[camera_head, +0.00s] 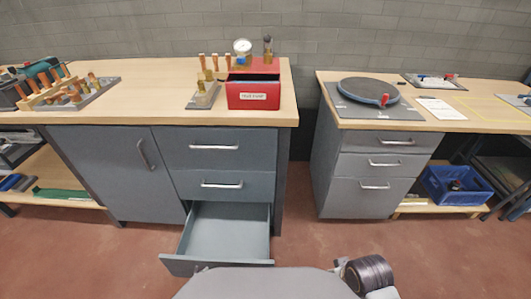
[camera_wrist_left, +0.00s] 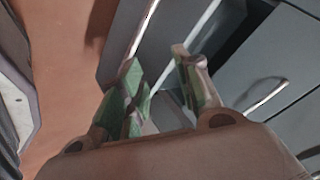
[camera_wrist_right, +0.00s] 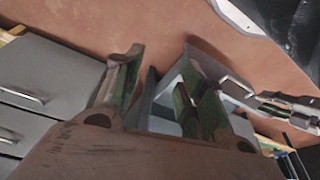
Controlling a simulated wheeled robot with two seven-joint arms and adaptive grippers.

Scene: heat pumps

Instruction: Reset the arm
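My left gripper (camera_wrist_left: 157,62) shows in the left wrist view, its two green-padded fingers apart with nothing between them. Grey cabinet fronts lie beyond it, and I cannot tell the exact distance. My right gripper (camera_wrist_right: 163,68) shows in the right wrist view, also with its fingers apart and nothing held. Grey drawer fronts and the red-brown floor lie beyond it. Neither gripper shows in the head view. There, the bottom drawer (camera_head: 229,232) of the left cabinet is pulled out and looks empty.
The left workbench (camera_head: 150,88) carries a red box (camera_head: 253,95), a gauge (camera_head: 242,46) and tool racks. The right bench (camera_head: 450,122) carries a round dark disc (camera_head: 367,90). A blue crate (camera_head: 456,186) stands low at right. The two drawers above the open one are closed.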

